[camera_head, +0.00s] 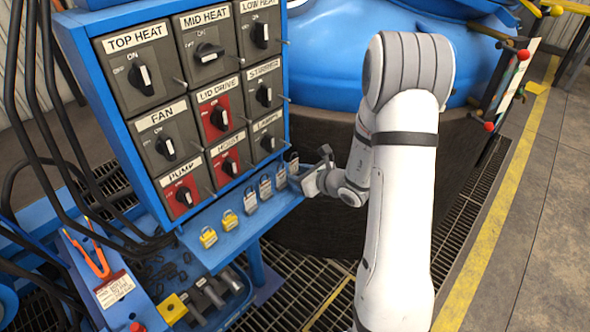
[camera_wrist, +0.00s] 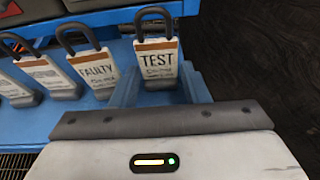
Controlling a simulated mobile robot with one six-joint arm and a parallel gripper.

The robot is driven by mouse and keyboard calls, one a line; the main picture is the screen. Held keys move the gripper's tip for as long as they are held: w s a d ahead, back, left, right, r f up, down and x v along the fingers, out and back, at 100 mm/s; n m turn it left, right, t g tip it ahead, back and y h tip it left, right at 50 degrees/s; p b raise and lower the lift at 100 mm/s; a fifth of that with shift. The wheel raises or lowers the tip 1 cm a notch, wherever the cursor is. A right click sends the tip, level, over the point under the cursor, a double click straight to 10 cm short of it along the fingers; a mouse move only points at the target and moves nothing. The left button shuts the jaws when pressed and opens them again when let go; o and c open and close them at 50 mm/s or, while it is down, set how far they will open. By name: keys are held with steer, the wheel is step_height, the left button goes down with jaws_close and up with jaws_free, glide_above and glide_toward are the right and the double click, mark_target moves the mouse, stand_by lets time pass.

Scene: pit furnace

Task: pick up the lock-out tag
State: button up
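Several padlock-shaped tags stand in a row on a blue shelf (camera_head: 228,236) under the switch panel. In the wrist view one reads TEST (camera_wrist: 158,66), with FAULTY (camera_wrist: 97,70) left of it and other pale tags (camera_wrist: 42,75) further left. Their smaller print is unreadable, and I cannot tell which is the lock-out tag. In the head view, two yellow padlocks (camera_head: 208,237) are at the shelf's left part. My gripper (camera_head: 316,172) is at the shelf's right end, near the TEST tag, its fingers apart and seemingly empty.
The blue switch panel (camera_head: 118,122) with rotary knobs rises behind the shelf. A blue box with a red-and-white label (camera_head: 115,290) and hanging black cables are at left. A large dark round pit wall (camera_head: 310,230) stands close behind my gripper. Grating and open floor lie right.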

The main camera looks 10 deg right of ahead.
steer(key=c, duration=0.7)
steer(key=shift+o, duration=0.2)
steer(key=shift+r, duration=0.1)
step_height(320, 180, up, 28)
steer(key=p, duration=0.5)
